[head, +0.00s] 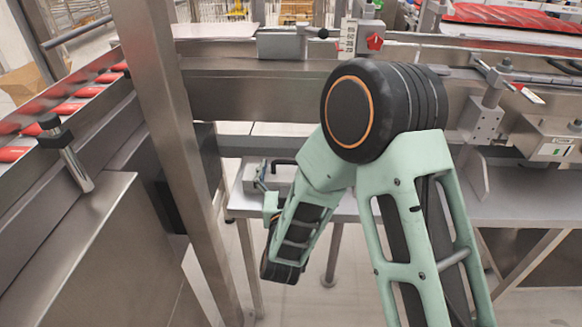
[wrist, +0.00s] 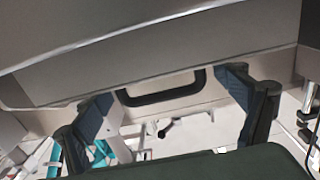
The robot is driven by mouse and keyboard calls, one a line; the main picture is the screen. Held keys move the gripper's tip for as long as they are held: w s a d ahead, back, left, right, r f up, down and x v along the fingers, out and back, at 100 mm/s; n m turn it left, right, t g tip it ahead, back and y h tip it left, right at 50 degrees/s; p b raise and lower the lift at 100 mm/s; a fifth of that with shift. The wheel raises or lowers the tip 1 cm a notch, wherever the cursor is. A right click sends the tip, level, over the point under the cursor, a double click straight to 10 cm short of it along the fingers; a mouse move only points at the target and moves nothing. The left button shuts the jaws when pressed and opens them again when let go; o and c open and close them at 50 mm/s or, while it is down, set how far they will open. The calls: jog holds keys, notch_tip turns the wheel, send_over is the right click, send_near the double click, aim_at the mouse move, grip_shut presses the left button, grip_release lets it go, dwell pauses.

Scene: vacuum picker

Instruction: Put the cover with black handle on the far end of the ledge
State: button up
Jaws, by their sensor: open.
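The cover (head: 283,177) is a pale grey metal piece with a black bar handle (head: 283,162). It sits on the ledge (head: 335,207), at its left part in the head view. My gripper (head: 262,176) is at the left side of the cover, partly hidden by my own wrist. In the wrist view the black handle (wrist: 167,98) shows between my two spread fingers, and I see no contact. The gripper is open and empty. Part of the cover is hidden in the head view by my arm.
A grey metal beam (head: 255,95) runs above and behind the ledge. A steel post (head: 165,120) stands left of my gripper. A metal block (head: 285,45) with a black-knobbed lever sits on the upper rail. My arm hides the ledge's middle.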

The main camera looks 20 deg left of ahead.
jog(key=shift+r, duration=0.2)
jog(key=v, duration=1.2)
jog(key=shift+p, duration=0.4)
